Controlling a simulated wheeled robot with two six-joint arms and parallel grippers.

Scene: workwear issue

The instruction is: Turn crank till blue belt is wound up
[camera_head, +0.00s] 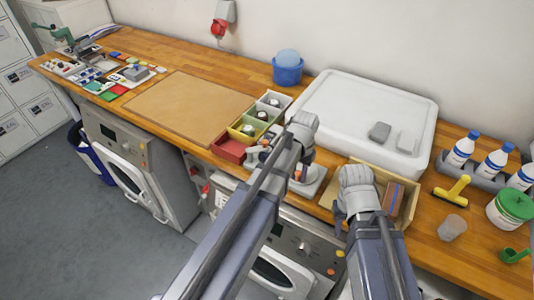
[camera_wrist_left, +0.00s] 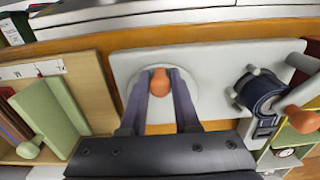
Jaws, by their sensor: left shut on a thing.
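My left gripper (camera_wrist_left: 160,80) is shut on an orange knob (camera_wrist_left: 160,86), with a finger on each side. The knob stands over a round white disc on a pale grey baseplate (camera_wrist_left: 217,62). The blue belt (camera_wrist_left: 262,94) is wound around a spool on the right of this plate in the left wrist view. In the head view, the plate (camera_head: 318,182) lies partly behind my left arm, and the belt is not clearly visible. My right gripper (camera_head: 355,192) is over the wooden tray's left end; its fingertips are hidden.
The wooden tray (camera_head: 405,222) stands right of the device. Colored bins (camera_head: 229,149) stand to its left. A large white tray (camera_head: 365,95) lies behind. Bottles (camera_head: 461,150) and a green-lidded tub (camera_head: 508,211) are at right. A brown mat (camera_head: 187,107) leaves clear room at left.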

